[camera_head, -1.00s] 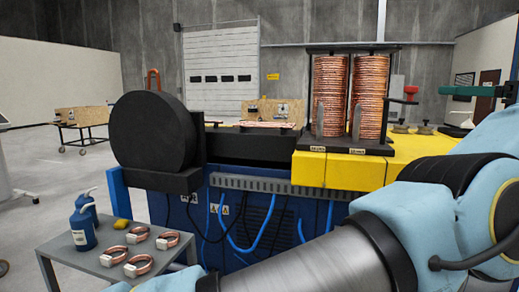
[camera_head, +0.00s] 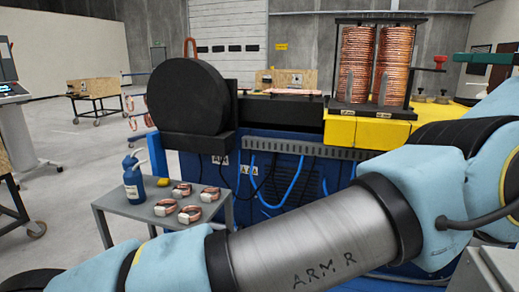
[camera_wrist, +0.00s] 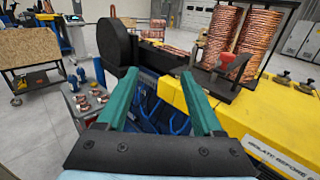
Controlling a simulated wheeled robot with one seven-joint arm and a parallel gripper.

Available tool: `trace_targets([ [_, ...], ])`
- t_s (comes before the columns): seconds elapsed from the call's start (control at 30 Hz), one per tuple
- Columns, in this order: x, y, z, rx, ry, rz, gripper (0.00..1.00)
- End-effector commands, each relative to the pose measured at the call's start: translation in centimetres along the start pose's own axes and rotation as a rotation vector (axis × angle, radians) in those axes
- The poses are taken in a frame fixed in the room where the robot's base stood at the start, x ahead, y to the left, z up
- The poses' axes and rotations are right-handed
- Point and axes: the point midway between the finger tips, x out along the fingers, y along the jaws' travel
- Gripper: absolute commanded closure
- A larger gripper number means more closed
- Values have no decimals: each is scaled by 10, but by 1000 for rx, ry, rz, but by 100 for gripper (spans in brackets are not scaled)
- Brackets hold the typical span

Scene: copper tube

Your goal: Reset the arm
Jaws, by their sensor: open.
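My gripper (camera_wrist: 161,95) shows in the wrist view, its two green fingers apart with nothing between them. It points towards the blue and yellow machine from a distance and touches nothing that I can see.
The blue machine with a yellow top (camera_head: 370,133) stands ahead, with a black drum (camera_head: 188,95) and stacked copper coils (camera_head: 356,65). A grey table (camera_head: 170,215) holds a blue bottle (camera_head: 133,185) and several copper rings (camera_head: 190,214).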

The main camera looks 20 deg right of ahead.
Motion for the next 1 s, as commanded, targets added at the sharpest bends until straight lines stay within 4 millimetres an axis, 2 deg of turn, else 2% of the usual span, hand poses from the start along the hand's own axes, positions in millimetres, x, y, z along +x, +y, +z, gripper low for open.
trace_targets([
  [0.37,50,-19,32,118,-132,-45,32],
  [0.57,98,-35,59,260,-262,-84,32],
  [0.67,131,-43,75,373,-349,-108,32],
  [0.77,174,-49,88,534,-451,-134,32],
  [0.87,230,-49,95,769,-567,-165,32],
  [0.93,273,-42,90,975,-642,-194,32],
  [1.0,315,-28,74,1190,-699,-230,32],
])
